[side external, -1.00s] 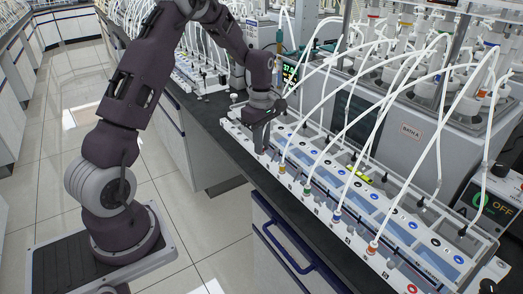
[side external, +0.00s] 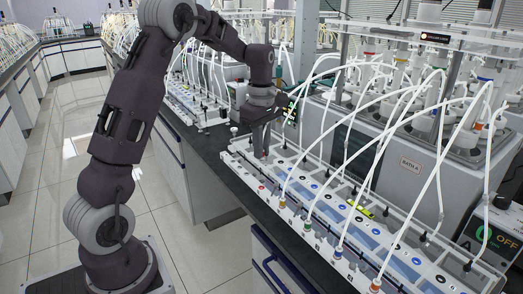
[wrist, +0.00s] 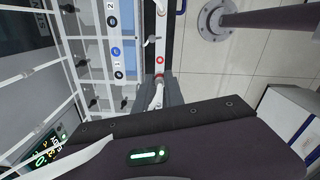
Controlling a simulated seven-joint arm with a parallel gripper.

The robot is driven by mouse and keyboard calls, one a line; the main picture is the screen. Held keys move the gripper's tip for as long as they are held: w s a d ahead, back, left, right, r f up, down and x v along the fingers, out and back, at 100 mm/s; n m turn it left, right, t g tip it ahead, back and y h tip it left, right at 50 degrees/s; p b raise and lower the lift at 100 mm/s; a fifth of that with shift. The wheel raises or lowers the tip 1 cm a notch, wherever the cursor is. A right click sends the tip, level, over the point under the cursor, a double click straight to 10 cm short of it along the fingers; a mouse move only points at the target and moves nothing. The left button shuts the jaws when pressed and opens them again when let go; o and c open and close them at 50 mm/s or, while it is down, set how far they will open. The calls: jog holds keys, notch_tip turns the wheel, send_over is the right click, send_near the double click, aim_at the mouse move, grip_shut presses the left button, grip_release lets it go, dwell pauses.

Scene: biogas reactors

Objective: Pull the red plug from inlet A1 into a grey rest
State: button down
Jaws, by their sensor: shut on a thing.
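My gripper (side external: 265,152) is over the near-left end of the white rack (side external: 236,160), shut on what looks like the red plug (wrist: 159,76). Little of the plug shows between the fingers; a white tube piece and a red band are seen there in the wrist view. A red-ringed spot (side external: 262,187), likely inlet A1, shows on the rack's front strip below the gripper, and it also shows in the wrist view (wrist: 160,60). The plug appears raised above the strip, but its lower end is too small to make out. I cannot clearly tell the grey rests apart.
A yellow plug (side external: 282,203), green plug (side external: 307,226), blue plug (side external: 338,252) and orange plug (side external: 375,285) stand along the front strip with white tubes arching above. The bath (side external: 411,165) stands behind. A yellow-green item (side external: 360,210) lies on the rack. The aisle floor is clear.

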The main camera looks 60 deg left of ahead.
jog(key=shift+r, duration=1.45)
jog(key=shift+r, duration=0.15)
jog(key=shift+r, duration=0.65)
jog(key=a, duration=0.8)
jog(key=shift+a, duration=0.3)
jog(key=shift+f, duration=6.2)
